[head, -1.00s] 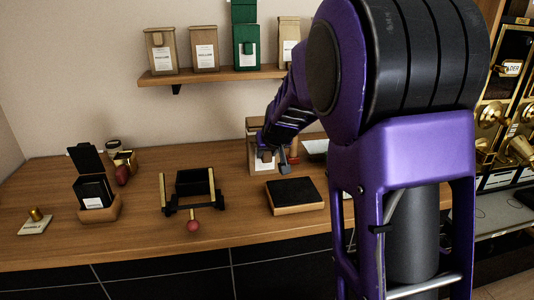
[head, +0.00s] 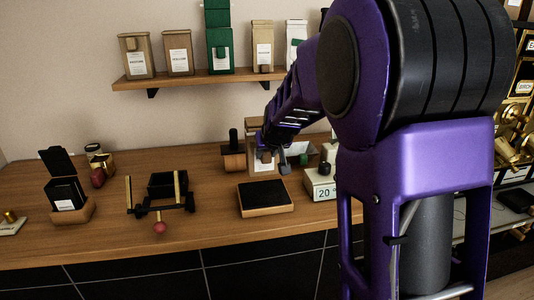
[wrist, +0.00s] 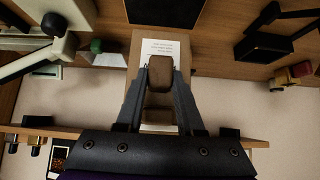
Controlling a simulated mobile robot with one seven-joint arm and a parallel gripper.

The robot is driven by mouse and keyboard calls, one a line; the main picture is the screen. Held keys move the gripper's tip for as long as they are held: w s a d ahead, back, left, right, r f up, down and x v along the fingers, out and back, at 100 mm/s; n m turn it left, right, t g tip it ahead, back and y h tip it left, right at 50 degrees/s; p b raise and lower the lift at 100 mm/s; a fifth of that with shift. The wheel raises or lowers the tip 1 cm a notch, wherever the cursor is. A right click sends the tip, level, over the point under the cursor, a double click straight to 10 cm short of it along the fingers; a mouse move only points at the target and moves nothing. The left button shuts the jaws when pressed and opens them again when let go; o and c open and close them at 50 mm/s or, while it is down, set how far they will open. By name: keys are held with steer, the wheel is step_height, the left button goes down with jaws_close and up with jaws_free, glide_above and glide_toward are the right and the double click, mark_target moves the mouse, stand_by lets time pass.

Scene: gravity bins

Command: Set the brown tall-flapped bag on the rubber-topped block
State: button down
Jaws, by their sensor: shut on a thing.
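The brown bag (head: 252,131) with a white label is held in my gripper (head: 272,160), just behind the block in the head view. In the wrist view, my gripper (wrist: 160,68) has its two fingers closed around the brown flap piece of the bag (wrist: 137,57). The label shows beyond the fingertips. The rubber-topped block (head: 265,197), a wooden base with a black pad, stands on the bench in front of the bag, with nothing on it. Its dark pad (wrist: 165,10) shows at the wrist view's edge. I cannot tell the gap under the bag.
A scale (head: 321,184) reading 20 stands right of the block. A wooden cylinder with a black handle (head: 234,158) is left of the bag. A black stand with brass posts (head: 165,195) is further left. Several bags line the wall shelf (head: 190,80).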

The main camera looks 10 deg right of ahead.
stand_by(0.4)
steer(key=b, duration=0.6)
glide_toward(264, 175)
steer(key=x, duration=0.4)
steer(key=shift+w+f, duration=0.25)
steer(key=shift+f, duration=0.5)
steer(key=shift+c, duration=2.2)
jaws_free()
